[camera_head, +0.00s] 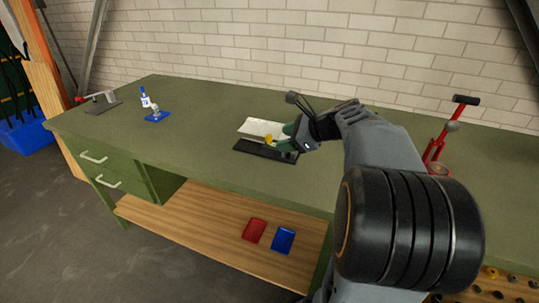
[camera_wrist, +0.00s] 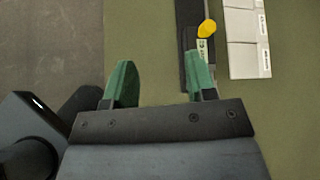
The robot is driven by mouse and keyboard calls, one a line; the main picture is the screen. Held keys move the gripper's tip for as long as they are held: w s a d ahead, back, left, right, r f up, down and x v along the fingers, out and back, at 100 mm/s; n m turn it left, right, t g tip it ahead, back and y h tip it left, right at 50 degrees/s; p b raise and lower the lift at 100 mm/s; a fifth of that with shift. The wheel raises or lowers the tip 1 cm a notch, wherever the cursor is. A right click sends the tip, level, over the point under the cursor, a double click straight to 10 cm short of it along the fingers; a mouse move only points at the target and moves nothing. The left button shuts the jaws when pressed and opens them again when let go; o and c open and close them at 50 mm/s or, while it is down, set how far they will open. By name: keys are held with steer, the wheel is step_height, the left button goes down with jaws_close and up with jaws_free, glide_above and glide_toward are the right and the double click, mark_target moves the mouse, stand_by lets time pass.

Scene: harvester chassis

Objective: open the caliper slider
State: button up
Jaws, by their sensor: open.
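My gripper (camera_head: 289,136) is open and empty above the bench, at the right end of a dark stand. In the wrist view its two green fingers (camera_wrist: 160,80) are wide apart, with bare green bench top between them. A yellow knob (camera_wrist: 207,28), seemingly on the caliper slider, lies just beyond the right fingertip; it also shows in the head view (camera_head: 268,139). The caliper (camera_wrist: 203,46) is a narrow grey piece with a small label on the dark stand (camera_wrist: 187,15). The right finger hides part of it. How far the slider is open cannot be told.
White labelled blocks (camera_wrist: 246,38) lie beside the stand. A blue-based tool (camera_head: 157,115) and a dark plate with a device (camera_head: 103,104) stand at left. A red lever device (camera_head: 440,150) is at right. Red (camera_head: 254,230) and blue trays (camera_head: 284,240) rest below.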

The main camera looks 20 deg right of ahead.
mark_target(270, 136)
steer(key=w+d+f+m+t+b, duration=0.3)
steer(key=d+m, duration=0.2)
steer(key=d, duration=0.1)
steer(key=b+x, duration=0.1)
steer(key=x, duration=1.1)
steer(key=shift+w+a, duration=0.1)
steer(key=shift+w, duration=0.2)
jaws_close()
